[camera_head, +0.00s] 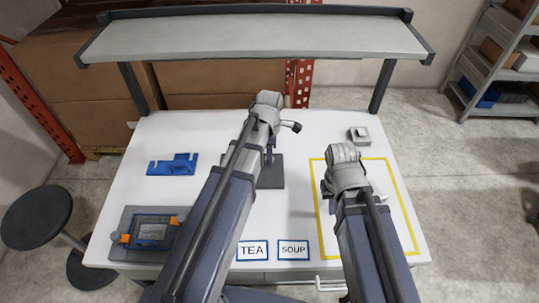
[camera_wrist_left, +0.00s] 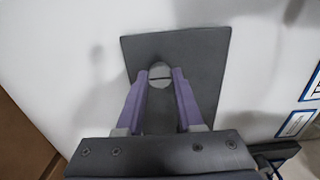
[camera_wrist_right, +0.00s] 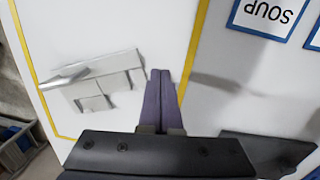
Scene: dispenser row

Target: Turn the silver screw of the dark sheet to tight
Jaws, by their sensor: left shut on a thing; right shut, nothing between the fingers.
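The dark sheet (camera_head: 272,175) lies on the white table near its middle, partly hidden by my left arm in the head view. It also shows in the left wrist view (camera_wrist_left: 205,50) as a dark rectangle. The silver screw (camera_wrist_left: 160,74) is a round slotted head on this sheet. My left gripper (camera_wrist_left: 160,76) is shut on the screw, one purple finger at each side of it. In the head view my left gripper (camera_head: 269,155) is mostly hidden by its own arm. My right gripper (camera_wrist_right: 160,74) is shut and empty above the yellow-outlined area.
A grey-white block-like part (camera_wrist_right: 108,80) lies inside the yellow outline (camera_wrist_right: 190,50). A blue bracket (camera_head: 172,164) and a grey fixture with orange clamps (camera_head: 150,232) are at left. TEA (camera_head: 252,250) and SOUP (camera_head: 293,250) labels lie in front. A shelf (camera_head: 250,36) spans the back.

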